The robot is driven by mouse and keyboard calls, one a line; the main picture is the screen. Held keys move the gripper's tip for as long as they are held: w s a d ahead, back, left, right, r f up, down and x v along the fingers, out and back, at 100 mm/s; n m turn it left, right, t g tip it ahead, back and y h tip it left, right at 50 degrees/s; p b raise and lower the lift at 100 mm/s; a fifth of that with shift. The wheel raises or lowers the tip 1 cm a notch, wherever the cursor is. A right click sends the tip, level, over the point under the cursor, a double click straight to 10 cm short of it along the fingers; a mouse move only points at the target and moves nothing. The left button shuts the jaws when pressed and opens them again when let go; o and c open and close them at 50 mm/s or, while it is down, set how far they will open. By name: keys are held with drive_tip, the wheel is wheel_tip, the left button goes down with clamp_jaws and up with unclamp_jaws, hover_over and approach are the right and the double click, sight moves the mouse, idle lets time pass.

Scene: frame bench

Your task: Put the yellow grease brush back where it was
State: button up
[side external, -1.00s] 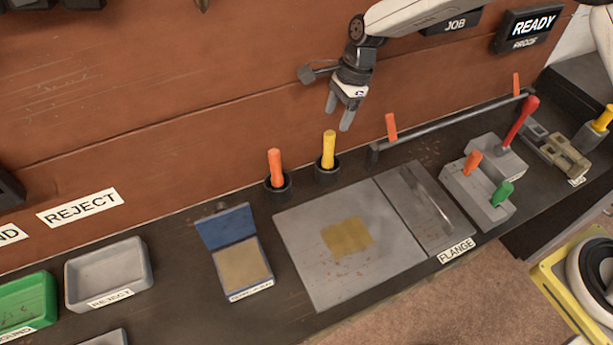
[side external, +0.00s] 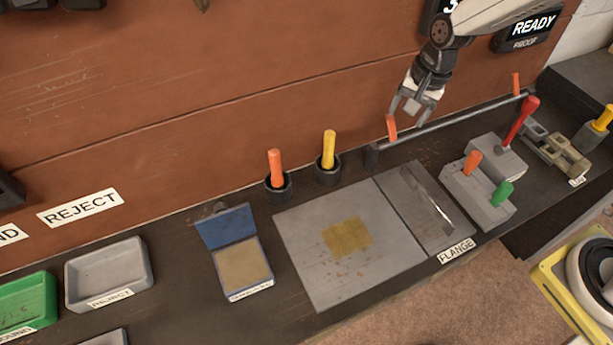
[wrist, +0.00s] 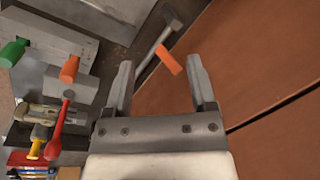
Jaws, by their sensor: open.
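A yellow handle (side external: 329,149) stands upright in a black cup (side external: 327,173) behind the grey plate; whether it is the grease brush I cannot tell, as its lower end is hidden in the cup. A second yellow handle (side external: 603,118) stands tilted in a holder at the far right; a yellow handle also shows at lower left in the wrist view (wrist: 40,137). My gripper (side external: 411,108) is open and empty, above the back of the bench near an orange tab (side external: 391,127) on a dark bar. In the wrist view the tab (wrist: 168,60) appears between the fingertips (wrist: 160,66).
An orange handle (side external: 275,167) stands in another black cup left of the yellow one. Grey blocks (side external: 475,197) hold orange, green and red handles at right. A dark bar (side external: 450,127) runs along the back. The grey plate (side external: 310,260) has a yellowish patch.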

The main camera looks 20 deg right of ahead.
drive_tip(key=s+d+n, duration=0.3)
drive_tip(key=s+n, duration=0.1)
drive_tip(key=s, duration=0.2)
drive_tip(key=s+d+n+t+h, duration=0.1)
drive_tip(key=s+d+n, duration=0.3)
drive_tip(key=s, duration=0.3)
drive_tip(key=shift+s+r+n, duration=0.25)
drive_tip(key=shift+r+n, duration=0.05)
drive_tip(key=shift+n, duration=0.4)
